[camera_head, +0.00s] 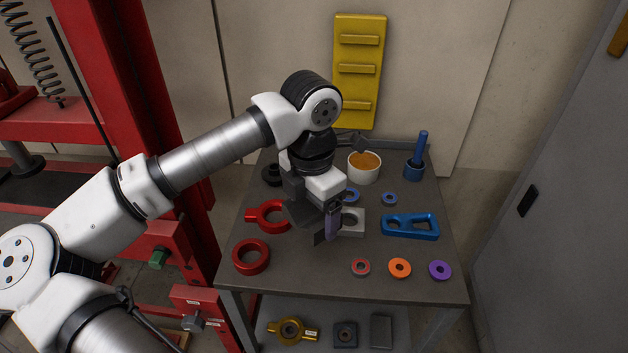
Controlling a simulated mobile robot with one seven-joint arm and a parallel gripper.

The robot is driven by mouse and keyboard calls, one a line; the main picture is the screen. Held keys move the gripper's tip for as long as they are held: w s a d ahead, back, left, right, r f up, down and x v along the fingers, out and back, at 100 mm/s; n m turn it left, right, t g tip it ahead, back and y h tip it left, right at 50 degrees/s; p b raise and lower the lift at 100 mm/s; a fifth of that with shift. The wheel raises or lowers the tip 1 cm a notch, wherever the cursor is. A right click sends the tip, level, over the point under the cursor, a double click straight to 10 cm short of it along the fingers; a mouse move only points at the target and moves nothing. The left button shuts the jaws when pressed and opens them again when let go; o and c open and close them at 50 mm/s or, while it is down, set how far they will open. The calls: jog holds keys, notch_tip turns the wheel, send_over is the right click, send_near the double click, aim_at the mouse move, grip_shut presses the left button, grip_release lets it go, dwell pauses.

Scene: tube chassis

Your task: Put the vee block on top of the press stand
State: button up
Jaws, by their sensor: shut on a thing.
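My gripper (329,222) is above the middle of the dark table, pointing down. A pale grey block (355,224) lies on the table just behind and right of the fingers, partly hidden. The tall red frame (153,115) at the left looks like a press, with a dark flat bed (45,196); no other thing stands out as the press stand.
The table (310,278) carries a red ring (251,257), a red eye piece (268,215), a blue bracket (411,227), a white cup (364,168), a blue holder (415,168) and several small rings. A lower shelf (270,315) holds more parts. A grey cabinet (560,220) stands right.

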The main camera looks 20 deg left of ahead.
jog(key=p, duration=0.2)
send_near(312, 258)
notch_tip(312, 258, down, 5)
jog(key=shift+f, duration=0.65)
jog(key=shift+f+b, duration=0.15)
jog(key=shift+b, duration=0.25)
jog(key=o, duration=1.8)
jog(key=shift+c, duration=0.2)
jog(key=shift+r+p, duration=0.3)
jog(key=shift+p, duration=0.15)
notch_tip(312, 258, up, 11)
jog(key=shift+r+b, duration=0.15)
jog(key=shift+b, duration=1.05)
jog(key=shift+r, duration=0.2)
